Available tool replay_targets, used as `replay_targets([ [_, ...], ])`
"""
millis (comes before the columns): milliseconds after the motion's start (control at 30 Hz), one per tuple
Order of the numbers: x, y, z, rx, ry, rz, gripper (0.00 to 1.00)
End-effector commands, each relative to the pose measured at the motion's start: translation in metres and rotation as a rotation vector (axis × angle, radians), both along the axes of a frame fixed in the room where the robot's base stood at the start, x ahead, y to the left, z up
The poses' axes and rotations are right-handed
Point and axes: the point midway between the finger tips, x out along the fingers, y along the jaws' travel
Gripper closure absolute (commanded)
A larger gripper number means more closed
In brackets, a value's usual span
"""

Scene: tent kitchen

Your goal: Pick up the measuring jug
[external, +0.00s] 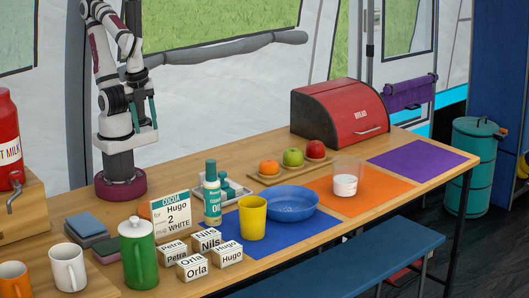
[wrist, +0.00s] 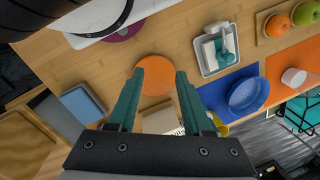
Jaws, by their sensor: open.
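The measuring jug (external: 346,180) appears to be the clear vessel with white contents, standing upright on the orange mat (external: 374,205) at the right of the table. The wrist view shows it as a small whitish round thing (wrist: 295,77) at the right edge. My gripper (external: 147,114) is raised above the table near my base, far to the left of the jug. Its teal fingers are apart and empty in the wrist view (wrist: 158,74), pointing down over an orange disc (wrist: 155,69). I see no handle on the jug clearly.
A blue bowl (external: 291,204) and a yellow cup (external: 252,217) stand left of the jug. A fruit board (external: 269,179) and red bread bin (external: 338,113) are behind. An oil bottle (external: 212,194), card (external: 170,215) and green pot (external: 138,252) stand farther left. The purple mat (external: 424,161) is bare.

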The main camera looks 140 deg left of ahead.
Motion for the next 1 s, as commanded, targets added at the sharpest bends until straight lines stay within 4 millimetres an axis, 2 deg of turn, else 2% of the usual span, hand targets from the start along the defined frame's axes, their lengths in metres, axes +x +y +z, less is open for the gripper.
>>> replay_targets([
  [467,0.0,0.0,0.0,0.0,0.0,0.0,0.5],
  [533,0.0,0.0,0.0,0.0,0.0,0.0,0.59],
  [767,0.001,0.0,0.0,0.0,0.0,0.001,0.6],
  [833,0.013,0.002,0.007,-0.006,-0.011,0.032,0.6],
  [867,0.026,0.005,0.012,-0.011,-0.022,0.06,0.6],
  [967,0.101,0.033,0.039,-0.037,-0.092,0.227,0.6],
  [1000,0.14,0.057,0.048,-0.048,-0.133,0.317,0.6],
])
